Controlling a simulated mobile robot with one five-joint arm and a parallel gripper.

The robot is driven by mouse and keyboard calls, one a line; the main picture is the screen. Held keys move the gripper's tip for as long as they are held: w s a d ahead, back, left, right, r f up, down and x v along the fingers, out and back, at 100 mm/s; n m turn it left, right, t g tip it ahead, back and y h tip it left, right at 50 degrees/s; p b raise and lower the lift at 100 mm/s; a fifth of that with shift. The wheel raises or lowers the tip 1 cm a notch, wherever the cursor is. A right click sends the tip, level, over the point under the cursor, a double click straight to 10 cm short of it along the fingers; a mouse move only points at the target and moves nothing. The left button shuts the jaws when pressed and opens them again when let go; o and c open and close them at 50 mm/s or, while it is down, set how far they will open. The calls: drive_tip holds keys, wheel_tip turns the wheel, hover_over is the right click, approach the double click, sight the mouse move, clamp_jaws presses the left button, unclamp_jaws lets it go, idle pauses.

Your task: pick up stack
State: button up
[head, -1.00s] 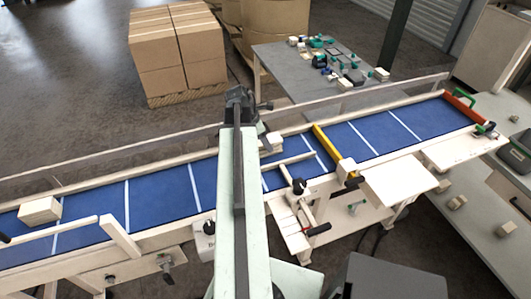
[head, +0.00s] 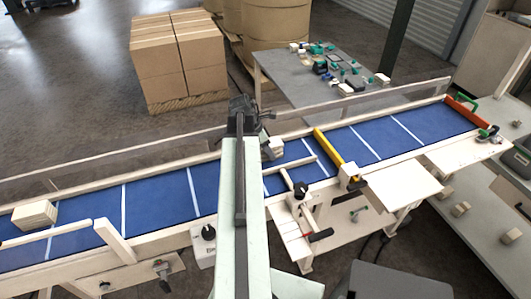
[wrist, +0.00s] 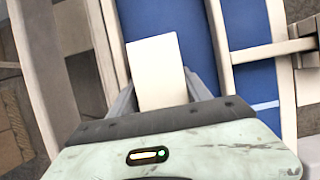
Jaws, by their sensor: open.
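A small pale stack (head: 275,149) of kraft pieces lies on the blue conveyor belt, just right of my arm's end in the head view. In the wrist view the stack's flat cream top (wrist: 157,62) shows between the two fingers of my gripper (wrist: 157,82). The fingers are open, one along each side of the stack. I cannot tell whether they touch it. In the head view my arm hides the fingers and part of the stack. A second pale stack (head: 34,214) sits on the belt at the far left.
The blue belt (head: 155,206) has pale side rails and a clear guard behind it. A yellow bar (head: 336,153) crosses it right of the near stack, and a red stop (head: 467,112) closes its right end. A grey table (head: 302,88) with small items stands behind.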

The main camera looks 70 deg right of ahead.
drive_tip(key=shift+r, duration=0.1)
drive_tip(key=c, duration=1.2)
